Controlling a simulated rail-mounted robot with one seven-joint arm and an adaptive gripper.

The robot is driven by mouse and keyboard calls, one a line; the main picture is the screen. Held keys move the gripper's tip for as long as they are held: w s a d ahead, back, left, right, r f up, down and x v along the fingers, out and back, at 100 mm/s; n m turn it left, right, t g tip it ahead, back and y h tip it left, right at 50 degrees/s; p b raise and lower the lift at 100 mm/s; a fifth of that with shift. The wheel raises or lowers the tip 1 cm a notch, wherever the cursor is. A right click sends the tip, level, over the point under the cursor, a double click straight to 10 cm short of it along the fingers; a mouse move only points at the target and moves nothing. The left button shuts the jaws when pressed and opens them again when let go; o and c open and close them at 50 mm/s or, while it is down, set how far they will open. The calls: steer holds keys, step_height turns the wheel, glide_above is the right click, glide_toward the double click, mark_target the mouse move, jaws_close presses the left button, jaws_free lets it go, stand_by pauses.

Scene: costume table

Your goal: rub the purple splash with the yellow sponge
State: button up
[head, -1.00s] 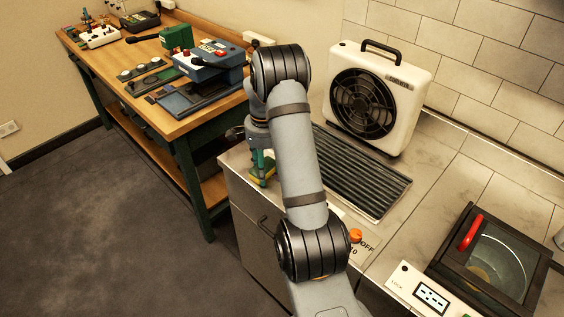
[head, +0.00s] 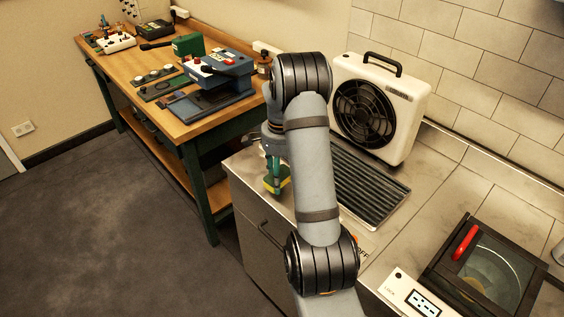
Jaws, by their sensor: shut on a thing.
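My gripper (head: 273,165) is at the near left end of the pale counter (head: 246,165), partly hidden by my arm. It points down and is shut on the yellow sponge (head: 277,186), which has a green upper part. The sponge is at or just above the counter top near its front edge; I cannot tell whether it touches. No purple splash shows; my arm and gripper cover part of the counter there.
A black ridged rack (head: 368,190) lies right of my arm, with a white fan unit (head: 380,105) behind it. A dark lidded box with a red handle (head: 466,242) is at lower right. A wooden workbench (head: 150,78) with devices stands at left.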

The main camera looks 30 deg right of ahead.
steer(key=shift+r+p, duration=1.4)
steer(key=shift+r, duration=0.9)
